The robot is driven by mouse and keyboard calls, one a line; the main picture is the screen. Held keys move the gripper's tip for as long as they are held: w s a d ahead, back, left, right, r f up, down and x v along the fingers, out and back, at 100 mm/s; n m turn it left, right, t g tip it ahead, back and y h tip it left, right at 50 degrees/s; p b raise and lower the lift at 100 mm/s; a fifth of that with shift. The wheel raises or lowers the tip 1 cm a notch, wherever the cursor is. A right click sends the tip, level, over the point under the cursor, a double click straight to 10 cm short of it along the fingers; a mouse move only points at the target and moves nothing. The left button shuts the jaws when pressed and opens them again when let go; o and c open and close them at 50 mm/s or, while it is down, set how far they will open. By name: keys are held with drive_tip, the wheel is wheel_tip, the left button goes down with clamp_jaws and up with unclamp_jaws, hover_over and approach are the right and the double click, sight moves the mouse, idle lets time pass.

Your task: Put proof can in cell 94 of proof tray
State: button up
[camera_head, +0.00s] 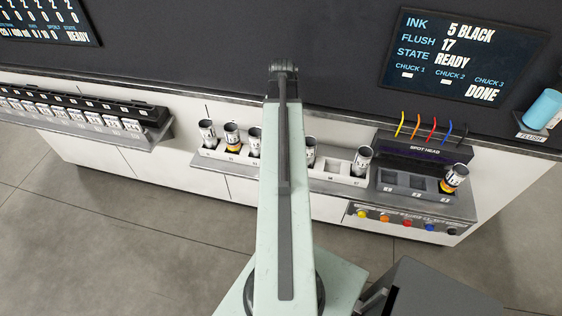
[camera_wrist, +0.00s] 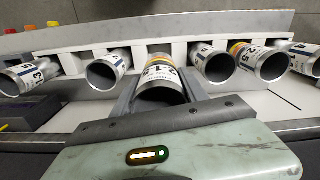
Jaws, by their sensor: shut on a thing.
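In the wrist view my gripper (camera_wrist: 160,92) is shut on a can (camera_wrist: 158,72) with a yellow-orange band and dark print on white. The can leans in line with the row of cans in the white proof tray (camera_wrist: 135,52). Other cans stand on both sides of it. Whether its base rests in a cell is hidden. In the head view the white tray (camera_head: 346,179) is on the counter shelf, and my arm covers its middle, including the gripper and held can. Cans show left and right of the arm, with one empty cell right of it. The small cell numbers are hard to read.
The spot head (camera_head: 425,148) with coloured tubes stands right of the tray, above a grey chuck block (camera_head: 402,181). An orange-banded can (camera_head: 455,178) tilts in its right chuck. A black rack (camera_head: 80,108) is at left. A screen (camera_head: 462,55) shows chuck 3 DONE. Neighbouring cans are close to my fingers.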

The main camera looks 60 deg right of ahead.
wheel_tip(320, 180, down, 10)
drive_tip(key=b, duration=0.9)
drive_tip(key=shift+f+b, duration=0.1)
drive_tip(key=shift+b, duration=0.25)
drive_tip(key=shift+r, duration=0.25)
drive_tip(key=shift+s+f, duration=0.1)
drive_tip(key=shift+f, duration=0.1)
drive_tip(key=o, duration=1.4)
wheel_tip(320, 180, up, 12)
drive_tip(key=p, duration=1.2)
drive_tip(key=shift+r+p, duration=0.2)
drive_tip(key=shift+p, duration=0.1)
